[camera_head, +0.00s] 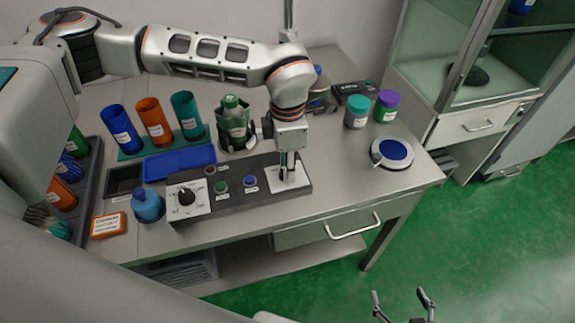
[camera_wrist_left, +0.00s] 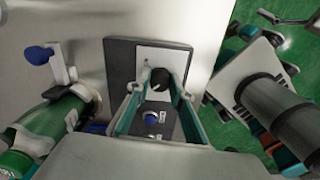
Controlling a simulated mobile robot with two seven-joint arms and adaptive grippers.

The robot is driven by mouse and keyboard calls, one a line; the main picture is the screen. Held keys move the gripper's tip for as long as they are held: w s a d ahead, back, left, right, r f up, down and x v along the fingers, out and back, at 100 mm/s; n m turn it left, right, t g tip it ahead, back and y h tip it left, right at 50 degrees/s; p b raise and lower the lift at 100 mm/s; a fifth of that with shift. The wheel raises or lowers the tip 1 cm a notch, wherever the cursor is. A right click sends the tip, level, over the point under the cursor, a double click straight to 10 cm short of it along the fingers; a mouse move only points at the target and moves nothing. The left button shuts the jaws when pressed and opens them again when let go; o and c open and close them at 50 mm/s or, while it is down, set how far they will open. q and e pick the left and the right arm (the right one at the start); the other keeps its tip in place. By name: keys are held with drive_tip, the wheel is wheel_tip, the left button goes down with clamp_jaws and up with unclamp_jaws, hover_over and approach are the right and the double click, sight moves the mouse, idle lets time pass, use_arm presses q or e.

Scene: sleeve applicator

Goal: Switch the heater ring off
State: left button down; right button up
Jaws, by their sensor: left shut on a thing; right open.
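A dark control panel (camera_head: 235,192) lies on the table. It has a black dial (camera_head: 186,196) on a white plate at its left end, green (camera_head: 221,187) and blue (camera_head: 250,181) buttons in the middle, and another white plate at its right end. My left gripper (camera_head: 290,175) points down over that right plate. In the left wrist view its fingers (camera_wrist_left: 160,82) are shut on a black knob (camera_wrist_left: 158,76) there. The labels are too small to read, and I cannot make out the heater ring for certain. My right gripper (camera_head: 403,300) is open and empty, low over the floor.
A green bottle (camera_head: 234,118) stands in a holder behind the panel. Blue, orange and teal cups (camera_head: 154,119) stand behind a blue tray (camera_head: 180,162). A blue bottle (camera_head: 147,206) is left of the dial. Two jars (camera_head: 357,111) and a round blue-topped device (camera_head: 396,152) stand right.

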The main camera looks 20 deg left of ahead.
use_arm(q)
drive_tip(key=c, duration=1.8)
unclamp_jaws()
drive_tip(key=shift+r, duration=0.1)
wheel_tip(320, 180, up, 12)
drive_tip(key=shift+f, duration=0.1)
